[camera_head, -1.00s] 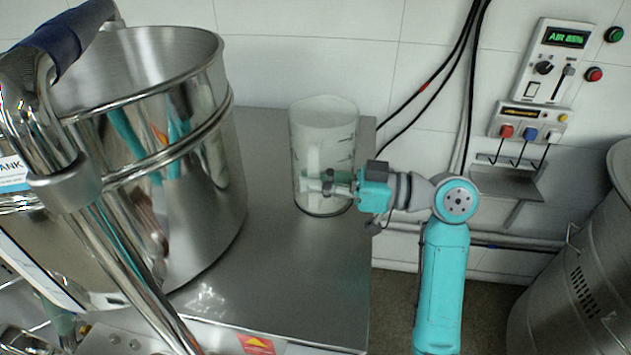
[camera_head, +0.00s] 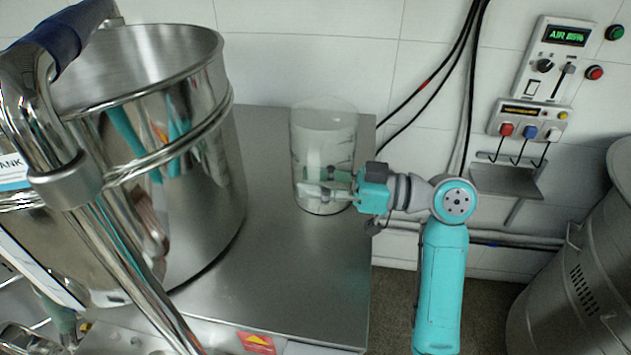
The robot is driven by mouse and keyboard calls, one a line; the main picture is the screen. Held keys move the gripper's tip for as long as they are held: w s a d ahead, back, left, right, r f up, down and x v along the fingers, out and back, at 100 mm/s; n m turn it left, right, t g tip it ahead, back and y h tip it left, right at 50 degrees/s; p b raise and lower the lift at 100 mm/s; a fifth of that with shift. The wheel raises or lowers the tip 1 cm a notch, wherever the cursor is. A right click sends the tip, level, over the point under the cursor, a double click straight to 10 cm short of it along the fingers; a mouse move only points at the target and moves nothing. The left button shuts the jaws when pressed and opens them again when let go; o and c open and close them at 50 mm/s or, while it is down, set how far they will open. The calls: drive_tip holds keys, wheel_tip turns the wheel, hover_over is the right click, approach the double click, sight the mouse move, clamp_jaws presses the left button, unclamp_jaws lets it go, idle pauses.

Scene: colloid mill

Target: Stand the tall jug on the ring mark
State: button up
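The tall jug (camera_head: 324,125) is clear, with dark measuring marks. It stands upright on the steel worktop (camera_head: 290,270), near its back right corner. My gripper (camera_head: 310,190) is at the lower part of the jug, reaching in from the right. Its fingers overlap the jug and a pale shape that looks like the handle. I cannot tell whether they close on it or only lie in front of it. A dark curved line shows at the jug's base; I cannot tell if this is the ring mark or the jug's own rim.
A large polished steel vessel (camera_head: 190,200) fills the left, with a thick bent pipe (camera_head: 110,240) in front. The worktop in front of the jug is clear. A control panel (camera_head: 550,60) and a small shelf (camera_head: 507,180) are on the right wall. A steel drum (camera_head: 575,275) stands at lower right.

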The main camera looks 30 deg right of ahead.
drive_tip(key=v, duration=1.2)
drive_tip(key=shift+r, duration=0.15)
drive_tip(key=shift+d, duration=0.1)
